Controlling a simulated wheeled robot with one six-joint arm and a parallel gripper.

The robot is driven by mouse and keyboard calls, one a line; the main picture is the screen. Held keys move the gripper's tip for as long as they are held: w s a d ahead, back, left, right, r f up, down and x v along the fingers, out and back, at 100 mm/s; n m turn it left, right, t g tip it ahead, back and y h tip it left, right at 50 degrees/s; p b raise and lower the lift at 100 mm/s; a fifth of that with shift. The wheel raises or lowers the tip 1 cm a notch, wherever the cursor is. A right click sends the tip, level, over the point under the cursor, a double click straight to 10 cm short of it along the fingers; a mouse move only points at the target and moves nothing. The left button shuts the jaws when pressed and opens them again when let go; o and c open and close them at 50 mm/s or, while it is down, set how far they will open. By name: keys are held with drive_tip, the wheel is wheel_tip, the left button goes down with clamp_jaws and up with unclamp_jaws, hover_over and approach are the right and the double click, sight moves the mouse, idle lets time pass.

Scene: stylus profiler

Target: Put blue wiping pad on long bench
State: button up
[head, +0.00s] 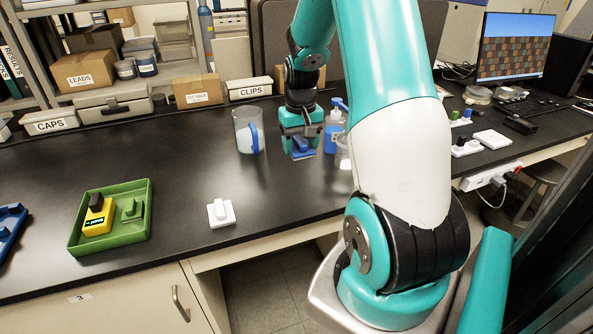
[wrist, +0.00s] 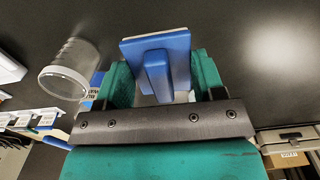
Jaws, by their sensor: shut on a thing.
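The blue wiping pad (head: 302,154) is a flat blue plate with a raised handle. My gripper (head: 300,132) is shut on it and points down over the black long bench (head: 190,170). In the wrist view the pad (wrist: 180,50) sits between the green fingers of my gripper (wrist: 162,80), held by its handle. The pad is low, close to the bench top; I cannot tell whether it touches.
A white pad (head: 221,213) and a green tray (head: 140,222) lie nearer. Bench between jug and tray is clear.

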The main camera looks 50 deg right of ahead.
sight(300, 184)
wheel_tip(300, 184, down, 10)
drive_tip(key=shift+f+p, duration=0.25)
drive_tip(key=shift+p, duration=0.35)
drive_tip(key=shift+f, duration=0.1)
drive_tip(key=o, duration=1.4)
